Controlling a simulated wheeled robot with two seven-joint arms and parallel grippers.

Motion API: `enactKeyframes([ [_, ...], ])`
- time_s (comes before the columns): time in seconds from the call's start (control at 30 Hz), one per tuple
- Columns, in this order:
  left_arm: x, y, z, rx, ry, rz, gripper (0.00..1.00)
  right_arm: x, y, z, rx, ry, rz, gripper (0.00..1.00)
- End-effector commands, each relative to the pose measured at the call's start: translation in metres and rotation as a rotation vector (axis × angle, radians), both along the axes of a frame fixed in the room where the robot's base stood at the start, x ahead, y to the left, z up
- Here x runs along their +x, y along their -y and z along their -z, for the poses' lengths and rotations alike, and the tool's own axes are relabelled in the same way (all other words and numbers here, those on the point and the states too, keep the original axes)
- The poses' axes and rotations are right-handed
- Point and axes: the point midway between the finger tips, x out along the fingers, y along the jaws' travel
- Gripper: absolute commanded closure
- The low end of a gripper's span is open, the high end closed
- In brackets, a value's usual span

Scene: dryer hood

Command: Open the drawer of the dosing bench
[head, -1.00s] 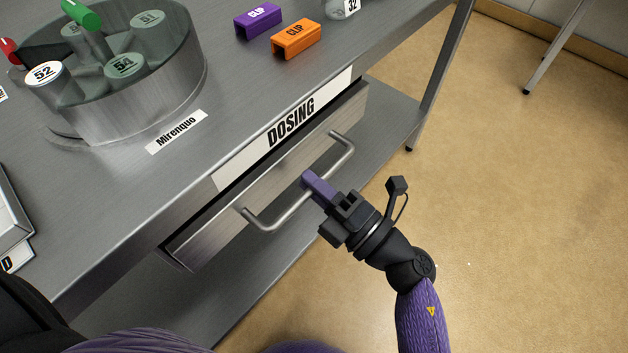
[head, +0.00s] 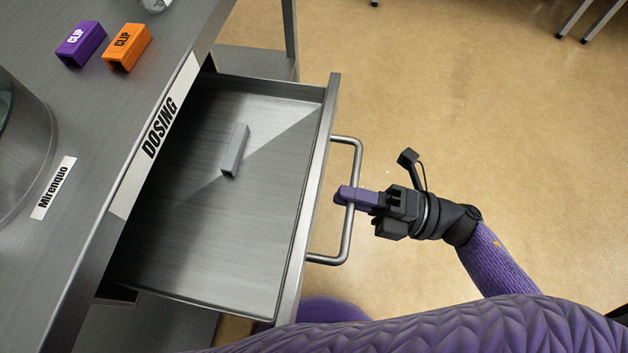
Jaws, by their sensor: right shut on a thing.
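The dosing bench's drawer (head: 240,240) stands pulled well out from under the bench top, its inside open to view. Its bar handle (head: 346,240) runs along the drawer front. My right gripper (head: 350,196) is shut on the handle, with its purple fingers around the middle of the bar. A grey block (head: 235,151) lies on the drawer's floor. The white DOSING label (head: 160,128) is on the bench edge above the drawer. My left gripper is not in view.
A purple clip (head: 80,45) and an orange clip (head: 126,47) sit on the bench top (head: 100,110). A round metal vessel (head: 25,150) stands at the left by the Mirenquo label (head: 53,188). The floor right of the drawer is clear.

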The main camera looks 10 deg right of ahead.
Motion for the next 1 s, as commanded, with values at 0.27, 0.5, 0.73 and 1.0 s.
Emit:
enactKeyframes([
  [0.27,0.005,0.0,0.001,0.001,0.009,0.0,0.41,-0.008,0.02,0.001,-0.002,-0.003,0.0,1.0],
  [0.5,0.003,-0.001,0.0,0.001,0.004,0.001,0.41,-0.009,0.023,0.001,-0.001,-0.003,0.0,1.0],
  [0.73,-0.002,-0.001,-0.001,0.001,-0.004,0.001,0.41,-0.009,0.022,0.001,-0.002,-0.003,0.0,0.74],
  [1.0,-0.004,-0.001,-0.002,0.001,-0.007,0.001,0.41,-0.008,0.022,0.001,-0.001,-0.001,0.0,0.5],
])
